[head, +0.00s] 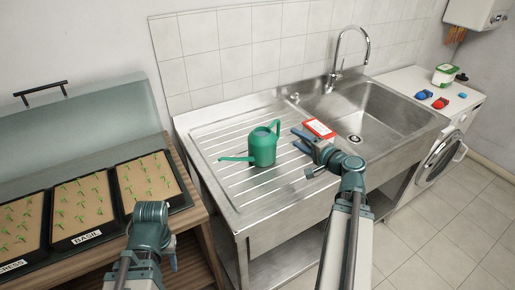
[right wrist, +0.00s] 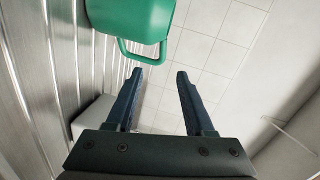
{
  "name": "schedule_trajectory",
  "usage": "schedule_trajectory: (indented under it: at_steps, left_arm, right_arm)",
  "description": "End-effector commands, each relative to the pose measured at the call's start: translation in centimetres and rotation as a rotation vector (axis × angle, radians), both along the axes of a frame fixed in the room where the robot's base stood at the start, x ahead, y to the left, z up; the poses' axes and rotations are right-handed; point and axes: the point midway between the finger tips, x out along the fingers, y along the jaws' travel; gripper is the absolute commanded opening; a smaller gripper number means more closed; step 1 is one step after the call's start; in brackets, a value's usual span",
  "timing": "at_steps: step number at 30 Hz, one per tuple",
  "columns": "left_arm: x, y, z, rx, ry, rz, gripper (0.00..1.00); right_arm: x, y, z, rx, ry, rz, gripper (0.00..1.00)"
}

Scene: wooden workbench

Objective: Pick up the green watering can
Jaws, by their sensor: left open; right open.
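The green watering can (head: 262,147) stands upright on the ribbed steel drainboard, its thin spout pointing left and its handle towards the right. In the right wrist view the can (right wrist: 128,18) is at the top left, with its handle loop (right wrist: 142,52) just beyond the fingertips. My right gripper (head: 303,154) is open and empty, right of the can and apart from it; its two fingers (right wrist: 160,74) also show in the right wrist view. My left gripper (head: 150,214) is at the lower left, by the seedling trays, far from the can; its fingers are mostly hidden.
A red and white box (head: 319,129) lies on the drainboard right behind my right gripper. The sink basin (head: 376,112) and tap (head: 345,55) are further right. Seedling trays (head: 125,205) stand on the wooden bench at left. The drainboard (head: 225,190) in front of the can is clear.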

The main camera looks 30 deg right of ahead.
Motion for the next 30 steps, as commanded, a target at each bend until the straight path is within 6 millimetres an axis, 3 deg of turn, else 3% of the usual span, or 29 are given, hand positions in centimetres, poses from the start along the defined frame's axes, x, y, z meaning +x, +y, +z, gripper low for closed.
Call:
schedule_trajectory:
  at_steps: [5,18,30]
  left_arm:
    - [0.0,0.0,-0.1,0.000,0.000,0.000,0.45]
    - [0.0,0.0,-1.3,0.000,0.000,0.000,0.45]
    - [0.0,0.0,-1.4,0.000,0.000,0.000,0.45]
  right_arm:
    - [0.3,0.0,-0.1,0.000,-0.001,0.000,0.53]
    - [7.5,0.9,-1.3,0.000,0.000,0.002,0.53]
    - [8.7,1.2,-1.4,0.000,0.000,0.001,0.53]
